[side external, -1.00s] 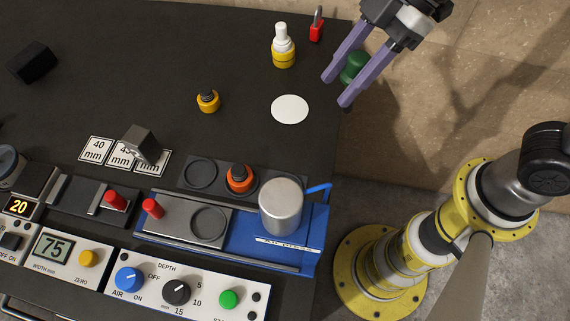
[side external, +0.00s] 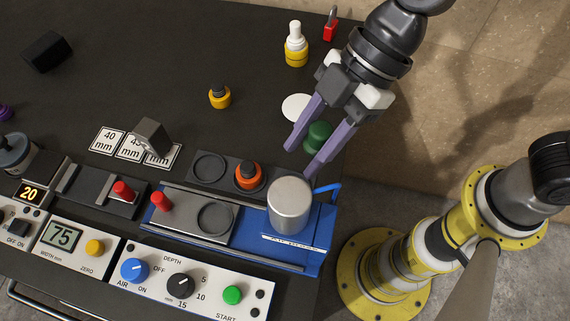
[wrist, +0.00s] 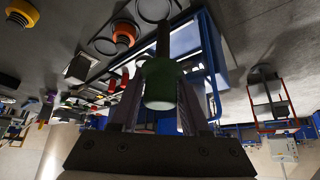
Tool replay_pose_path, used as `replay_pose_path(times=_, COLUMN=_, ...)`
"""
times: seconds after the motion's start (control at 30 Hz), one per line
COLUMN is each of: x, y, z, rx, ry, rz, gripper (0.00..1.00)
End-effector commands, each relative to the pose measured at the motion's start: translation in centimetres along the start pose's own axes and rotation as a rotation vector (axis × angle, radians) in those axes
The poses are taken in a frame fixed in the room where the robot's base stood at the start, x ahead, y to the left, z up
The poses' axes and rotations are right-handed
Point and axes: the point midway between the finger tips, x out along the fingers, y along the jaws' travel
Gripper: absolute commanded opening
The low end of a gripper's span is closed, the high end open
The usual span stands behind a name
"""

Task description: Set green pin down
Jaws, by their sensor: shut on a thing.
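The green pin (side external: 318,136) is between the purple fingers of my gripper (side external: 302,160), which is shut on it. In the wrist view the green pin (wrist: 160,80) shows a green collar, a pale end towards the camera and a dark shank pointing away. My gripper is above the right edge of the black table, to the right of the dark tray (side external: 230,164). The tray's left round spot is empty, and an orange pin (side external: 248,174) stands in its middle spot. Its right spot is largely hidden behind a metal cylinder.
The metal cylinder (side external: 290,204) stands on the blue press (side external: 310,253) just below my gripper. A white disc (side external: 296,107) lies behind the fingers. A yellow pin (side external: 219,97), a yellow-white bottle (side external: 296,46) and a red padlock (side external: 330,29) are farther back.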

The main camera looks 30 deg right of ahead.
Motion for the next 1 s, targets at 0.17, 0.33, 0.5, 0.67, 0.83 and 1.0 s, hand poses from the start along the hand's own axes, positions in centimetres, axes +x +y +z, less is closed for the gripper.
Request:
replay_pose_path(times=0.17, x=2.9, y=1.1, z=-0.1, rx=0.0, ry=0.0, rz=-0.001, gripper=0.0)
replay_pose_path(times=0.33, x=4.0, y=1.6, z=-0.2, rx=-0.001, ry=0.002, rz=0.0, gripper=0.0)
replay_pose_path(times=0.5, x=6.0, y=1.7, z=0.8, rx=0.002, ry=-0.001, rz=0.0, gripper=0.0)
replay_pose_path(times=0.67, x=7.0, y=1.8, z=1.4, rx=0.001, ry=0.002, rz=0.002, gripper=0.0)
replay_pose_path(times=0.83, x=7.0, y=1.8, z=1.4, rx=-0.001, ry=0.003, rz=0.003, gripper=0.0)
replay_pose_path(times=1.0, x=7.2, y=1.8, z=1.6, rx=0.0, ry=0.002, rz=0.002, gripper=0.0)
